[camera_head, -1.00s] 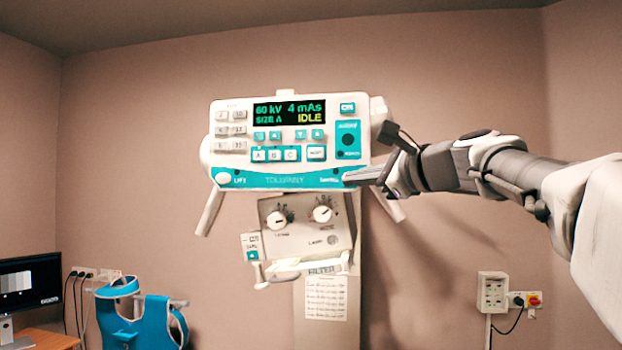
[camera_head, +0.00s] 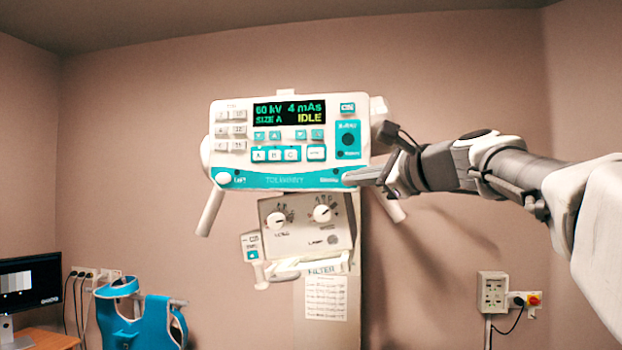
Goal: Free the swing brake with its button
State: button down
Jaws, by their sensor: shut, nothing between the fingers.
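The control head (camera_head: 285,165) is a white and teal panel on a column, with a lit display (camera_head: 290,112) reading 60 kV, 4 mAs, SIZE A, IDLE. Along its lower teal strip, a white oval button (camera_head: 222,178) sits at the left end beside a label that looks like LIFT. A small label (camera_head: 328,180), too blurred to read surely, sits near the right end. My gripper (camera_head: 350,179) is shut and empty, its tips at the strip's right end just beside that label. The tips cover whatever button is there. I cannot tell whether they touch or press it.
Below the head is a collimator box (camera_head: 308,228) with two knobs, and a handle bar (camera_head: 211,212) juts down at the left. A teal apron (camera_head: 140,322) and a monitor (camera_head: 30,283) stand lower left.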

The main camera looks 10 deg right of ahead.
jog(key=shift+w+d+p, duration=0.1)
jog(key=shift+w+p, duration=0.3)
jog(key=shift+w+d+p, duration=0.15)
jog(key=shift+w+p, duration=0.15)
jog(key=shift+w, duration=0.05)
dwell(0.8)
jog(key=shift+s, duration=0.1)
jog(key=shift+s+a+b, duration=0.25)
jog(key=shift+s+b, duration=0.05)
jog(key=shift+s, duration=0.35)
jog(key=shift+s+a+b, duration=0.2)
jog(key=shift+s+a, duration=0.05)
jog(key=shift+s, duration=0.55)
jog(key=shift+s+a+b, duration=0.15)
jog(key=shift+s+a, duration=0.1)
jog(key=shift+s, duration=0.55)
jog(key=shift+s+a+b, duration=0.2)
jog(key=shift+s+a, duration=0.05)
jog(key=shift+s, duration=0.55)
